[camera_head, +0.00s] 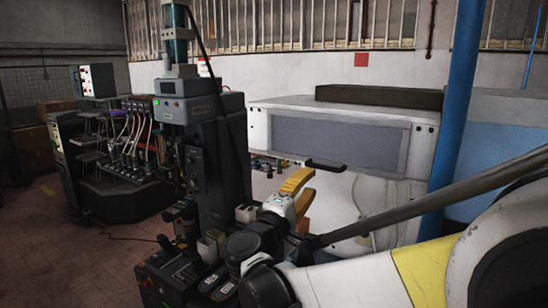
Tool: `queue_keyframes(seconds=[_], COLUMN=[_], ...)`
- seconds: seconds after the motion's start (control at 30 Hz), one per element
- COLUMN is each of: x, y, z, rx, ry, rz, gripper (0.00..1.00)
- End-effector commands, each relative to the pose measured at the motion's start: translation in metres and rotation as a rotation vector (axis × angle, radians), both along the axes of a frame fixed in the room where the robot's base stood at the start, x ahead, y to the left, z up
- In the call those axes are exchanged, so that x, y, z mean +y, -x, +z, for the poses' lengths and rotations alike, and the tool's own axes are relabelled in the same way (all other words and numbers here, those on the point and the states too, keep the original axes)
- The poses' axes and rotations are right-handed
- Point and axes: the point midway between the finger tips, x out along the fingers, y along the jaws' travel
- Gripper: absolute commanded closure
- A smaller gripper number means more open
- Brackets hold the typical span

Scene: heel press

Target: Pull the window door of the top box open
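The top box (258,128) is a long white and grey box at the middle right. Its window door (335,142) has a grey pane in a pale frame and looks closed. A black bar handle (326,165) sticks out at the door's lower edge. Whether a finger touches the handle cannot be told from this one view.
A tall dark machine (208,150) stands left of the box. A blue post (456,110) rises at the box's right end. A dark slab (380,97) lies on the box. A dark machine with cables (120,155) stands farther left. The tiled floor (75,255) at lower left is clear.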

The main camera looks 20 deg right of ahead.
Motion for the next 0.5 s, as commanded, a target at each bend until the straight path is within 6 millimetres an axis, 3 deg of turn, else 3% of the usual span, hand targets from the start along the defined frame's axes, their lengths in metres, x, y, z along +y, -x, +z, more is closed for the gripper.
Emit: queue_keyframes(seconds=[0.3, 0.5], x=[-0.050, -0.066], y=[-0.038, -0.051], z=[0.013, 0.016], rx=[0.001, 0.001], ry=[-0.001, -0.002], rz=[-0.003, -0.002], gripper=[0.66, 0.66])
